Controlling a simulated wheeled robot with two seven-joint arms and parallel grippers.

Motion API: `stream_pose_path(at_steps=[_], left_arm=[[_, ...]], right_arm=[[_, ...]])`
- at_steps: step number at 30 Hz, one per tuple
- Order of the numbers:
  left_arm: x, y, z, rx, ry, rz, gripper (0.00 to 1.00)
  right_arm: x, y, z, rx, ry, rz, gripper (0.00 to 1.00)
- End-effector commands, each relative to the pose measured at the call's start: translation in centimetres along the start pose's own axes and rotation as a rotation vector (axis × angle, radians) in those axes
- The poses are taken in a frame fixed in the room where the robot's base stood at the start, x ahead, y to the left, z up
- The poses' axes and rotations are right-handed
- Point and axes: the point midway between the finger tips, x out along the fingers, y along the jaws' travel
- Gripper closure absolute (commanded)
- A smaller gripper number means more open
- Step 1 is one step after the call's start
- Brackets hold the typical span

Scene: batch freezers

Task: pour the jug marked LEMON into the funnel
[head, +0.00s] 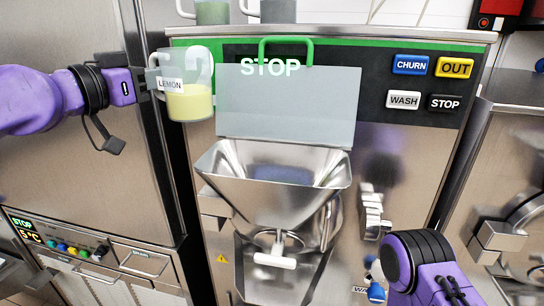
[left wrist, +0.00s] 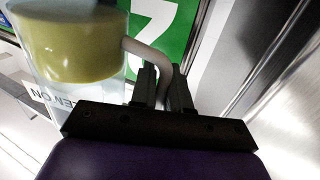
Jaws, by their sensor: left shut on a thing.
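The jug marked LEMON (head: 190,104) is clear, holds pale yellow liquid and is upright in the air, left of and above the funnel. In the left wrist view the jug (left wrist: 75,45) is at the upper left, its label partly cut off. My left gripper (head: 151,84) is shut on the jug's handle, which shows between the fingers (left wrist: 162,85) in the left wrist view. The funnel (head: 225,178) is a wide steel hopper on the machine's front, open at the top. My right arm shows at the lower right; its gripper is hidden.
A grey plate (head: 285,105) with a green handle (head: 286,41) stands upright behind the funnel. CHURN, OUT, WASH and STOP buttons (head: 410,64) are at the upper right. More jugs (head: 212,12) stand on top. A steel cabinet (head: 70,170) is close on the left.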

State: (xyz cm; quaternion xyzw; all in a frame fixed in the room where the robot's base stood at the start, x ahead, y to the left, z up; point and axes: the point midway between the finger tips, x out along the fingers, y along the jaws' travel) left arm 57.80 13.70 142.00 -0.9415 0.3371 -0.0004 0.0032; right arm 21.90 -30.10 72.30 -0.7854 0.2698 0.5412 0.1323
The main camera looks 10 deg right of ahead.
Motion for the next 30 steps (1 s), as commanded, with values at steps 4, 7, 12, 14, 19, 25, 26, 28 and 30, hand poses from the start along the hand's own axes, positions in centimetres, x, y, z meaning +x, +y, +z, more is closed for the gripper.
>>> stream_pose_path(at_steps=[4,7,12,14,19,25,26,28,30], left_arm=[[-0.1,0.4,-1.1,0.052,-0.006,-0.001,1.0],[-0.1,0.7,-1.7,0.103,-0.015,-0.001,1.0],[0.1,1.5,-2.1,0.21,-0.035,0.0,1.0],[0.1,1.8,-2.3,0.249,-0.041,-0.001,1.0],[0.3,2.8,-2.6,0.358,-0.06,-0.001,1.0],[0.5,4.2,-3.3,0.487,-0.082,0.0,1.0],[0.6,4.4,-3.8,0.507,-0.085,0.0,1.0],[0.7,5.0,-4.4,0.55,-0.093,-0.001,1.0],[0.8,5.5,-5.0,0.596,-0.101,-0.001,1.0]], right_arm=[[-0.6,0.1,-0.3,0.0,0.0,0.0,0.57],[-1.0,0.1,-0.4,0.0,0.0,0.0,0.57],[-0.9,0.1,-0.4,0.0,0.001,0.0,0.57],[-0.9,0.1,-0.4,0.0,0.0,0.0,0.57],[-0.7,0.1,-0.3,0.0,0.0,0.0,0.57],[-0.5,0.0,-0.2,0.0,0.0,0.0,0.57],[-0.8,0.1,-0.3,0.0,0.0,0.0,0.57],[-1.1,0.1,-0.5,0.0,0.0,0.0,0.57],[-1.3,0.1,-0.6,0.0,0.001,0.0,0.57]])
